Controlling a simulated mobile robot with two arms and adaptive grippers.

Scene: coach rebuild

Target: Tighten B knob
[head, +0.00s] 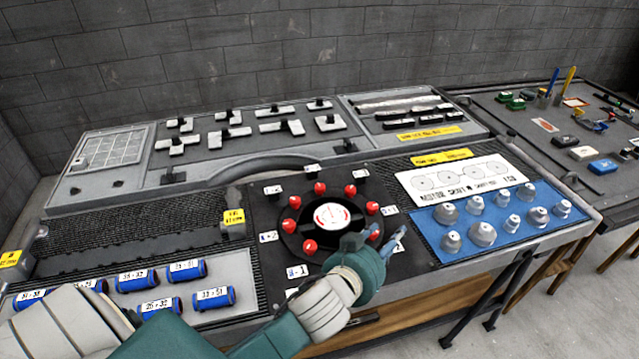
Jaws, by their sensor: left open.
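A black round plate with a ring of several red knobs (309,246) around a white dial (332,216) is set in the black middle panel (262,198). Small white labels stand around the ring. The label at the lower left (297,271) seems to read "B - 1", and the red knob just above it is free of any gripper. Other labels are too small to read surely. My left gripper (377,240) is open over the lower right of the ring, its fingers spread near the right-hand red knob (374,232). I cannot tell whether it touches that knob. My right gripper is not in view.
A blue tray (425,228) with several grey knobs lies right of the ring. Blue labelled cylinders (213,298) lie at the lower left. A raised panel (330,140) holds grey shapes behind. Another table (510,125) with small items stands at right.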

